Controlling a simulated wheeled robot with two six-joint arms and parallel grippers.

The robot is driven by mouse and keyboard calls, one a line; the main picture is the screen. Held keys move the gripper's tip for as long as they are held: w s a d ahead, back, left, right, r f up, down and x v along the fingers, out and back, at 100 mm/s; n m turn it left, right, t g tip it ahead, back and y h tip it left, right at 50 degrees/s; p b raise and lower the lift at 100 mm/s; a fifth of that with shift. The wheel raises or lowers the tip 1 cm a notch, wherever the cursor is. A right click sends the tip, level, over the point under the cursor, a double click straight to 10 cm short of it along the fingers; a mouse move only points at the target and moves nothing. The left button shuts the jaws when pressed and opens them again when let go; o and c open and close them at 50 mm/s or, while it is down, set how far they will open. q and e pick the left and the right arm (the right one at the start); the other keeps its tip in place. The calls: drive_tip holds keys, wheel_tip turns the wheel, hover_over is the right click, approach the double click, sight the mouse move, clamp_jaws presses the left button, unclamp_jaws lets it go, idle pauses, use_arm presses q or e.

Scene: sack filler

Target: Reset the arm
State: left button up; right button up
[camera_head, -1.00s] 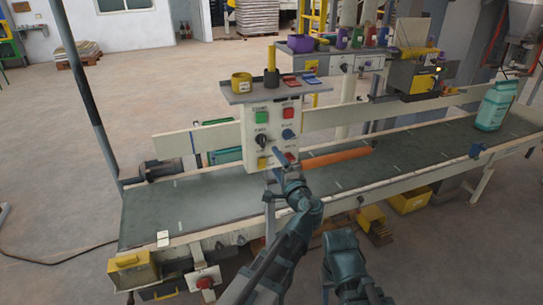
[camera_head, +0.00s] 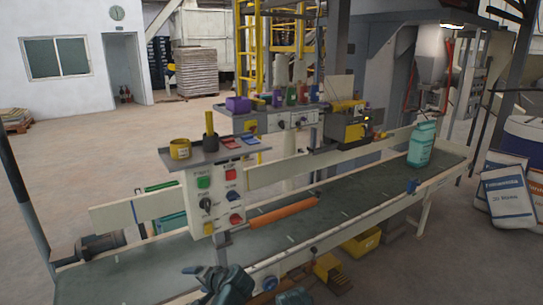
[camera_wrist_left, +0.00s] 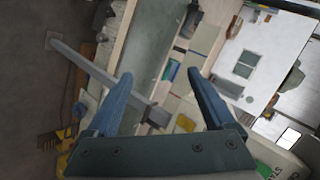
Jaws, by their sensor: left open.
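My left gripper (camera_head: 205,274) is low in the head view, in front of and below the control panel (camera_head: 216,196), and apart from it. In the left wrist view its two blue fingers (camera_wrist_left: 159,78) are spread, with nothing held between them. My right gripper does not show.
A conveyor (camera_head: 345,204) runs behind the panel, with a teal sack (camera_head: 422,144) standing at its far right. An orange roller (camera_head: 284,215) lies along it. White sacks (camera_head: 507,197) lean at right. A yellow crate (camera_head: 361,242) is below the conveyor. Floor at left is open.

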use_arm(q)
drive_tip(key=s+d+f+n+g+h, duration=0.4)
drive_tip(key=s+d+f+g+h, duration=0.2)
drive_tip(key=s+f+h, duration=0.45)
drive_tip(key=s+d+r+m+y+p, duration=0.1)
drive_tip(key=s+d+r+p, duration=0.2)
drive_tip(key=d+r, duration=0.1)
drive_tip(key=s+d+r+m+g+y+p, duration=0.1)
drive_tip(key=s+d+r+m+y+p, duration=0.1)
drive_tip(key=s+d+r+p, duration=0.2)
drive_tip(key=d, duration=0.3)
drive_tip(key=shift+r+m, duration=0.15)
drive_tip(key=shift+m, duration=0.15)
drive_tip(key=shift+s+d, duration=0.1)
idle(0.9)
